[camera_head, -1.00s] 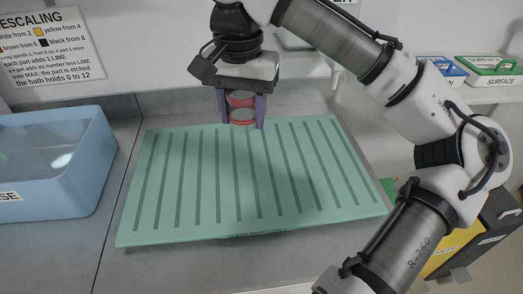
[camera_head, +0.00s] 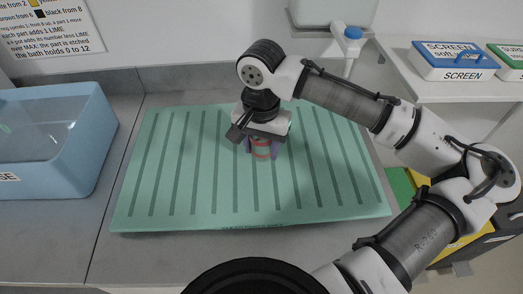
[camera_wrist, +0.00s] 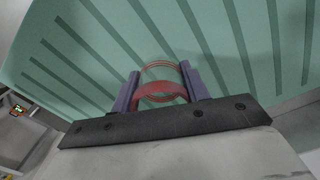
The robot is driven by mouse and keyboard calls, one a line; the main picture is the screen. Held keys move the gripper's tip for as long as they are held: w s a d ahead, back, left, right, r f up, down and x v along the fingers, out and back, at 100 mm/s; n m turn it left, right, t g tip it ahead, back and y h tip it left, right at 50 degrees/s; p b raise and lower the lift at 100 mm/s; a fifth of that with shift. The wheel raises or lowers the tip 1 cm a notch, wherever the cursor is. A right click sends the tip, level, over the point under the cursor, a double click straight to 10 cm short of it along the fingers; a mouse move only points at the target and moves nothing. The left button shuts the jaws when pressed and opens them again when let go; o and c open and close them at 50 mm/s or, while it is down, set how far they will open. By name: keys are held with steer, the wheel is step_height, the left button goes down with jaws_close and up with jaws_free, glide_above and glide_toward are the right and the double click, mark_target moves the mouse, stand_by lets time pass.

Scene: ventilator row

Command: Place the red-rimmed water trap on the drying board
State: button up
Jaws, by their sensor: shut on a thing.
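The red-rimmed water trap (camera_head: 262,148) is a small clear cup with red rims. My gripper (camera_head: 261,150) is shut on it, with one purple finger on each side. In the wrist view the trap (camera_wrist: 160,82) shows between the two fingers of my gripper (camera_wrist: 161,88). The drying board (camera_head: 190,190) is a green ribbed slab on the grey counter. The trap is over the middle of the board. I cannot tell whether its base touches the board.
A blue basin (camera_head: 75,150) stands on the counter left of the board. A blue-lidded SCREEN box (camera_head: 455,64) and a green-lidded box (camera_head: 508,60) stand on a white shelf at the right. The board around the trap is bare.

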steer(key=shift+f, duration=1.2)
steer(key=shift+f, duration=0.1)
steer(key=shift+f, duration=0.15)
steer(key=o, duration=1)
steer(key=shift+o, duration=0.2)
step_height(320, 180, up, 13)
steer(key=shift+f+b, duration=0.2)
steer(key=shift+b, duration=0.25)
